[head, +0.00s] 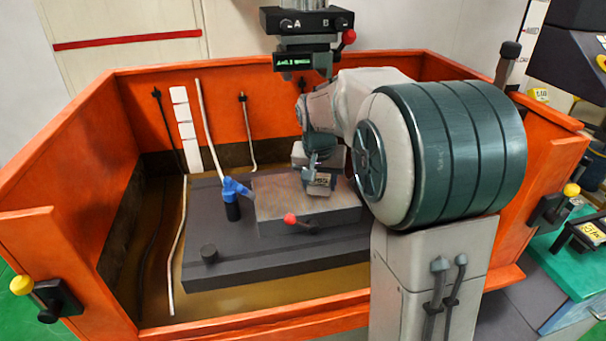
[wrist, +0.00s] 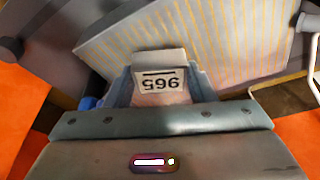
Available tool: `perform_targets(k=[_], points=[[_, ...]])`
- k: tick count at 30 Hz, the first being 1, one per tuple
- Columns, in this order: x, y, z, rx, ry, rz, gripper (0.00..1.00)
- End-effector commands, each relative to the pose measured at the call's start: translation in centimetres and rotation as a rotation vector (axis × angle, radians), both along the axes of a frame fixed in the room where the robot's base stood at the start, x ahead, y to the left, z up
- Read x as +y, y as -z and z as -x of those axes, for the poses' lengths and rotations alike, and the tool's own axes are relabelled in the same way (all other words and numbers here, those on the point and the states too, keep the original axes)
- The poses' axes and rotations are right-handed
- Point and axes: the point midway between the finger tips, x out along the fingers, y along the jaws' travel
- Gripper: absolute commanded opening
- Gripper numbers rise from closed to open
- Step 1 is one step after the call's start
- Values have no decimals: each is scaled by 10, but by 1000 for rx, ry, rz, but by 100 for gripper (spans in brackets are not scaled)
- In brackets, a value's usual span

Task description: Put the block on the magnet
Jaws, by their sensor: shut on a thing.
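The block (head: 320,187) is small and pale grey with a dark-edged number label. In the head view it is over the right part of the magnet (head: 275,203), close to its top; I cannot tell whether they touch. The magnet is a rectangular slab with a finely striped top and a red-knobbed lever on its front. My gripper (head: 318,168) is shut on the block. In the wrist view the block (wrist: 160,62) sits between my two fingers (wrist: 160,88), its label upside down, with the yellow-striped magnet top (wrist: 225,45) behind it.
The magnet stands on a dark plate (head: 205,275) inside an orange-walled tank (head: 75,200). A machine head (head: 305,50) hangs above. The magnet's left top is clear.

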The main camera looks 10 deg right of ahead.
Motion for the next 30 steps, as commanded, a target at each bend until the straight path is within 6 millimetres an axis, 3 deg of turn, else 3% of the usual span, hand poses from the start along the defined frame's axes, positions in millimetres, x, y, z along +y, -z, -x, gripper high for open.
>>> perform_targets(k=[7, 12, 16, 26, 27, 28, 30], points=[[13, -2, -13, -2, -2, 0, 11], [34, -3, -33, -2, -4, 1, 11], [32, 13, -31, 0, 0, 1, 11], [32, 18, -32, -2, 0, 0, 11], [32, 17, -31, 0, 0, 0, 61], [32, 17, -31, 0, 0, 0, 69], [32, 17, -31, 0, 0, 0, 71]])
